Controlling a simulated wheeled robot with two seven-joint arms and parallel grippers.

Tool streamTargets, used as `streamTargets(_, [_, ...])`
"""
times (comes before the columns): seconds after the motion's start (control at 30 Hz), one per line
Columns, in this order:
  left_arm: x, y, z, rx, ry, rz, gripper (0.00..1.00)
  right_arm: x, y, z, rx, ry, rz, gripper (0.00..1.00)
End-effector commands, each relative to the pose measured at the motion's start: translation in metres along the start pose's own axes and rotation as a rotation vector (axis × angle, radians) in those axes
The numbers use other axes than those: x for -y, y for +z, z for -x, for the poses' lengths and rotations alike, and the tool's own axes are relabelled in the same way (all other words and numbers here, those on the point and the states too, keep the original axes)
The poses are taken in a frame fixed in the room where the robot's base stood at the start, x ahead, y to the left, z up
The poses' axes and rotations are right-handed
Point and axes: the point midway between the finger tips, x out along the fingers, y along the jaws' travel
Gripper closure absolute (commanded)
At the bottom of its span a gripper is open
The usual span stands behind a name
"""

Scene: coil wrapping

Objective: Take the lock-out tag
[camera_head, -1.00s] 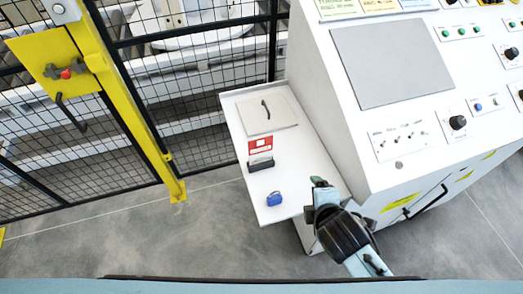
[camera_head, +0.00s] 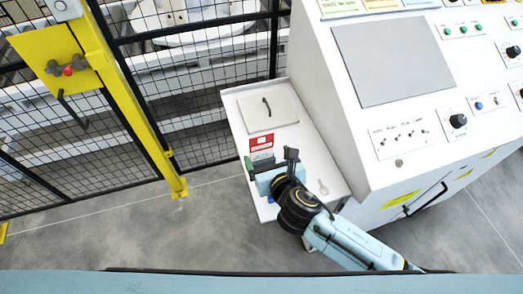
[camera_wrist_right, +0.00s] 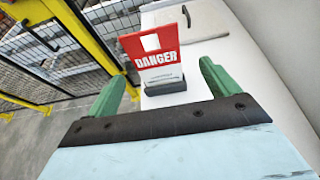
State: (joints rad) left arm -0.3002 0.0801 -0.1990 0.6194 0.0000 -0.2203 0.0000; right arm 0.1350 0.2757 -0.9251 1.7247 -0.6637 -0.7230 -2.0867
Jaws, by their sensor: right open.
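The lock-out tag (camera_head: 261,144) is a red and white card marked DANGER. It stands upright in a dark holder (camera_wrist_right: 165,87) on the white side shelf (camera_head: 240,130). In the right wrist view the tag (camera_wrist_right: 150,50) is ahead, between the fingers and a little beyond them. My right gripper (camera_head: 270,160) is over the shelf, just on the near side of the tag. Its green fingers (camera_wrist_right: 172,90) are apart with nothing between them touching. In the head view the gripper hides the holder and the blue padlock's place. My left gripper is not in view.
The white control console (camera_head: 350,150) rises at the right. A yellow post (camera_head: 140,115) and black mesh fence (camera_head: 210,90) stand at the left.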

Motion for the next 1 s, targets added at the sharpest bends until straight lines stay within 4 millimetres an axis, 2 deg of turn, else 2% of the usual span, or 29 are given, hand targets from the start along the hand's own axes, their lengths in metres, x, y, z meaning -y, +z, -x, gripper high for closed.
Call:
streamTargets(0.1, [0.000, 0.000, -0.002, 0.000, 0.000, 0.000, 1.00, 0.000, 0.000, -0.016, 0.000, -0.002, -0.001, 0.13])
streamTargets(0.37, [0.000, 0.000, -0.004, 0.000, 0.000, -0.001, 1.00, -0.001, 0.000, -0.031, -0.001, -0.001, -0.004, 0.13])
streamTargets(0.6, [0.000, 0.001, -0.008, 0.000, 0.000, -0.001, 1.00, -0.004, -0.001, -0.063, 0.000, -0.001, -0.004, 0.13])
streamTargets(0.7, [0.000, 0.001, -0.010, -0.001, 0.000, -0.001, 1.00, -0.004, -0.001, -0.071, -0.001, -0.001, -0.004, 0.13])
streamTargets(1.0, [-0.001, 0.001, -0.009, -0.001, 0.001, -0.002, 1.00, -0.004, -0.001, -0.075, -0.001, 0.000, -0.004, 0.13])
